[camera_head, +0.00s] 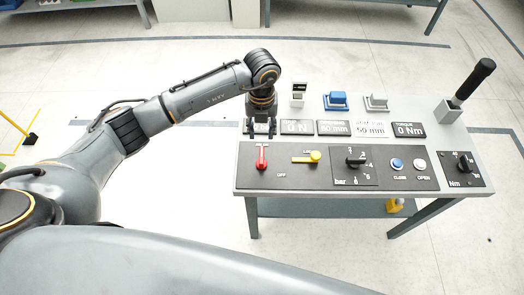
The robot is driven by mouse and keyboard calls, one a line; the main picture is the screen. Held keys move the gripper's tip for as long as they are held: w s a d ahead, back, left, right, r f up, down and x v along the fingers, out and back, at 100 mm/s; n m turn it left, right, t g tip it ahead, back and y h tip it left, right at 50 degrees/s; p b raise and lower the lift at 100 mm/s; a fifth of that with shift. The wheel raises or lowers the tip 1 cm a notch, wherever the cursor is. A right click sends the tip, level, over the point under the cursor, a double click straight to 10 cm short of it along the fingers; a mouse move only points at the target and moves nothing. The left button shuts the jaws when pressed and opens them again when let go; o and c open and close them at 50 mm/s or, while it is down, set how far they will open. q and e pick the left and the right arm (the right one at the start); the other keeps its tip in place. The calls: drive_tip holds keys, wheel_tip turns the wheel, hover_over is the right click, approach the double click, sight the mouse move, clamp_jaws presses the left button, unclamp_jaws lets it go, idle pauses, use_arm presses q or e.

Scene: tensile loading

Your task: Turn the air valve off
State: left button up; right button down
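A grey table (243,152) carries a dark control panel along its front. At the panel's left a red-handled valve (262,158) has its handle pointing toward the back, with an "OFF" label at its lower right. Right of it a yellow-handled valve (308,157) has its lever lying sideways. The frame does not show clearly which of them is the air valve. My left gripper (261,131) points down behind the red handle, with its two fingers apart and nothing seen between them. It appears clear of both handles. My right gripper is not in view.
Right of the valves are a black bar knob (355,160), a blue CLOSE button (397,163), a white OPEN button (420,164) and an Nm knob (464,164). Displays stand behind. A black-gripped lever (473,80) rises at the table's right. My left arm crosses the left side.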

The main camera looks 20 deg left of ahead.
sight(262, 155)
use_arm(q)
wheel_tip(262, 155, down, 12)
drive_tip(key=shift+r+p, duration=0.15)
drive_tip(key=shift+p, duration=0.75)
drive_tip(key=shift+c, duration=0.2)
clamp_jaws()
